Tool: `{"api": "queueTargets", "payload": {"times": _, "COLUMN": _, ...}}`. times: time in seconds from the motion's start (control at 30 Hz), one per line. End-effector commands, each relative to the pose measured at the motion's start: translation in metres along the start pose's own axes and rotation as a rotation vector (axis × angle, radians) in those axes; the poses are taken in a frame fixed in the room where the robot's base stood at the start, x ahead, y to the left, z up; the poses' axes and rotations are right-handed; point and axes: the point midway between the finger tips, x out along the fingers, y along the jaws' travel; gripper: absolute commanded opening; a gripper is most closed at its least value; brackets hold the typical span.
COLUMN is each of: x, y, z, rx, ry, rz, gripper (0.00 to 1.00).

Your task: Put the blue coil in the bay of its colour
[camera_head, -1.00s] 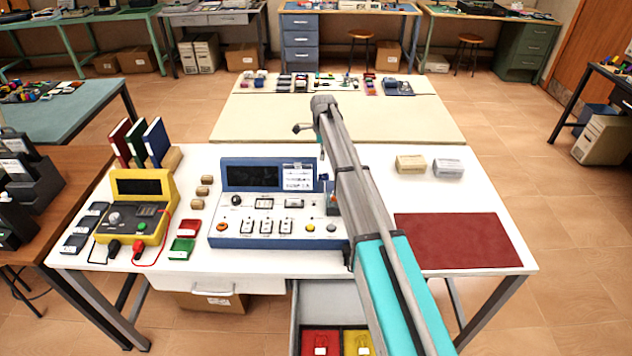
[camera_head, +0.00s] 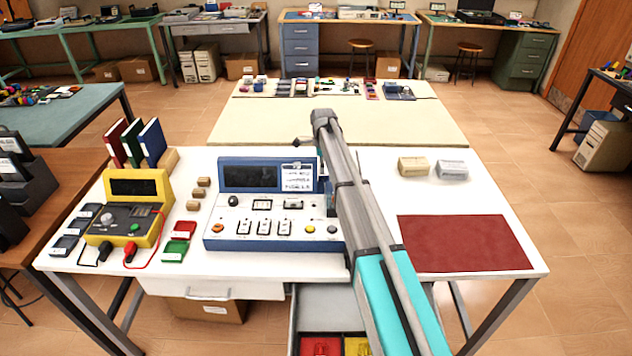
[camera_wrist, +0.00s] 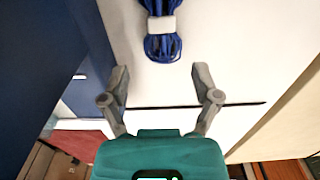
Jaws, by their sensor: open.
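The blue coil (camera_wrist: 162,30) is a bundle of blue cord with a white band around it. It lies on the white tabletop in the wrist view, ahead of my gripper (camera_wrist: 160,78). My gripper is open and empty, its two fingers apart, with the coil beyond the fingertips and between their lines. In the head view my arm hides most of the gripper, and I cannot make out the coil there. An open drawer (camera_head: 322,300) below the table's front edge shows a red bay (camera_head: 320,346) and a yellow bay (camera_head: 357,346). No blue bay is visible; my arm covers the drawer's right part.
A blue-and-white control console (camera_head: 262,213) stands left of my arm, close to the gripper. A yellow meter (camera_head: 130,210) stands further left.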

Motion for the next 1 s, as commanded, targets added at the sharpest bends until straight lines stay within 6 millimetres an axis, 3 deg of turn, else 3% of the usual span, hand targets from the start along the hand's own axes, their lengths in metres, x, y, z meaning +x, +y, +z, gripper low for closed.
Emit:
{"api": "queueTargets", "payload": {"times": 0.37, "x": 0.004, "y": 0.000, "z": 0.001, "rx": 0.000, "ry": 0.000, "rz": 0.000, "gripper": 0.80}}
{"api": "queueTargets", "payload": {"times": 1.0, "x": 0.048, "y": -0.003, "z": 0.006, "rx": 0.000, "ry": 0.000, "rz": 0.000, "gripper": 0.80}}
